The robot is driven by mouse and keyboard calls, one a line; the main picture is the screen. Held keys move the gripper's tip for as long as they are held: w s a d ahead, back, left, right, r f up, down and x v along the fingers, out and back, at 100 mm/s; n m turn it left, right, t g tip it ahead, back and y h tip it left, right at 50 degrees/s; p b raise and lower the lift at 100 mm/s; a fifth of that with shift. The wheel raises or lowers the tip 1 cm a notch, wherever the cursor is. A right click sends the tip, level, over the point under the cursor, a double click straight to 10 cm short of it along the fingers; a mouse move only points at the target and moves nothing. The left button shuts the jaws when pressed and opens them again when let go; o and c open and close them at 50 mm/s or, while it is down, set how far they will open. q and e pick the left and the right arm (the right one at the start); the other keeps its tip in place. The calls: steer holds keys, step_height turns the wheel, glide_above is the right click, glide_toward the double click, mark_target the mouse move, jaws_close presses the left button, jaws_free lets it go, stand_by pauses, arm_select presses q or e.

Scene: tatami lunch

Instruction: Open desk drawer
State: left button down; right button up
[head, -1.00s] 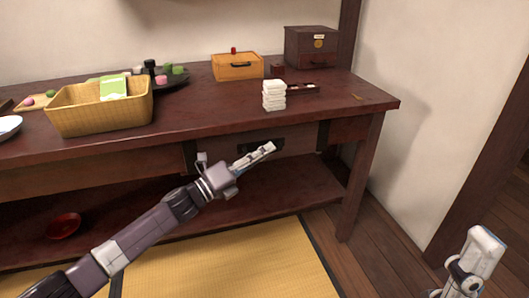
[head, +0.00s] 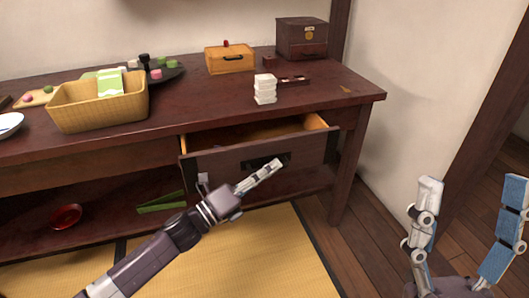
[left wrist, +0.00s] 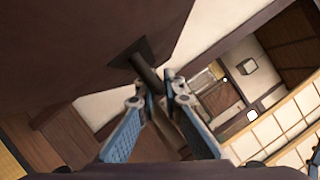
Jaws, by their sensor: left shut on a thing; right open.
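The desk drawer (head: 230,158) stands partly open under the right part of the dark red-brown desk (head: 215,110). Its light wood inside shows at the right end. Its dark handle (head: 250,164) is in the middle of the front, partly hidden by my left gripper (head: 278,164). In the left wrist view, the fingers of my left gripper (left wrist: 160,88) are shut on the dark bar of the handle (left wrist: 146,72). My right gripper (head: 472,190) is open and empty at the lower right, away from the desk.
On the desktop are a woven basket (head: 95,108), a small wooden box (head: 230,62), a dark chest (head: 302,38) and a white stack (head: 265,90). A red bowl (head: 66,216) sits on the lower shelf. Tatami (head: 215,260) lies in front.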

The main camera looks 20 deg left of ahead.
arm_select(q)
steer(key=s+d+p, duration=0.3)
steer(key=s+d, duration=0.6)
steer(key=s, duration=0.4)
steer(key=shift+s+p, duration=0.3)
arm_select(e)
steer(key=w+a+f+g+h, duration=0.1)
steer(key=w+f+g+h, duration=0.2)
steer(key=w+f+g, duration=0.7)
steer(key=shift+w+a+f+g+h, duration=0.3)
steer(key=shift+w+f, duration=0.8)
steer(key=shift+f, duration=2)
arm_select(q)
steer(key=shift+d+f, duration=0.1)
steer(key=shift+f, duration=0.05)
arm_select(e)
steer(key=shift+d, duration=0.15)
arm_select(q)
steer(key=c, duration=2.3)
jaws_free()
steer(key=shift+c, duration=0.2)
steer(key=v, duration=1.2)
